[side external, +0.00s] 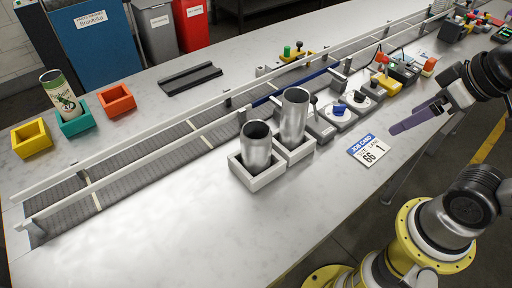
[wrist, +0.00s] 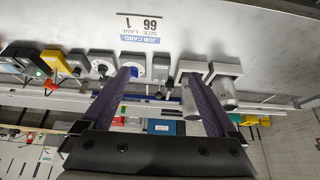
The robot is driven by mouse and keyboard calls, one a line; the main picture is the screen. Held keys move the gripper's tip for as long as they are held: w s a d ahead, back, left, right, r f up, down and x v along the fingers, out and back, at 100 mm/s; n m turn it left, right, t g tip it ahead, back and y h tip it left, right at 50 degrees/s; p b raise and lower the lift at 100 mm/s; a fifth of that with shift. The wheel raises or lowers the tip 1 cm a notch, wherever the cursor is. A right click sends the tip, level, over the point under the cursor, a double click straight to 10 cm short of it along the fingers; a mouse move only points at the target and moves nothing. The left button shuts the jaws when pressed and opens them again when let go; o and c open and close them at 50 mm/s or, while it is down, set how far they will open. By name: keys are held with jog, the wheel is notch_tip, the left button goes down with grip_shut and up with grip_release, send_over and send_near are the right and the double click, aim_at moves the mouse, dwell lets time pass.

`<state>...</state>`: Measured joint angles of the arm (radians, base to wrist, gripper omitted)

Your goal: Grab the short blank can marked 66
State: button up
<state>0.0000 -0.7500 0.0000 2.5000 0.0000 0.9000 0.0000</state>
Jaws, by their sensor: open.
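The short blank can (side external: 256,148) is bare silver metal, open at the top, and stands upright in a white square holder (side external: 262,180). A taller silver can (side external: 294,115) stands in the adjoining holder. No 66 mark is readable on either can; the job card (side external: 369,150) reads size 66, lane 1. My gripper (side external: 415,120) is open and empty, above the right side of the table, well right of both cans. In the wrist view, the short can (wrist: 229,96) shows right of my gripper (wrist: 156,76); a finger partly hides the taller can.
A conveyor (side external: 150,154) with white rails runs diagonally behind the cans. Several knobs and boxes line the table right of them. Yellow (side external: 32,147), teal (side external: 75,130) and orange (side external: 116,107) holders stand at left; the teal one holds a printed can (side external: 59,92).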

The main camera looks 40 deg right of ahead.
dwell(0.3)
notch_tip(320, 180, up, 3)
jog(key=n+g+y, duration=0.3)
jog(key=n+y, duration=0.1)
jog(key=n, duration=0.7)
send_over(266, 130)
jog(key=s+d, duration=0.1)
jog(key=d, duration=0.3)
jog(key=x, duration=0.6)
jog(key=s+x, duration=0.1)
jog(key=x, duration=0.3)
jog(key=shift+a, duration=0.3)
jog(key=shift+d+x, duration=0.2)
jog(key=shift+x, duration=1.25)
jog(key=shift+d+x, duration=0.15)
jog(key=shift+x, duration=1.3)
jog(key=shift+f, duration=0.1)
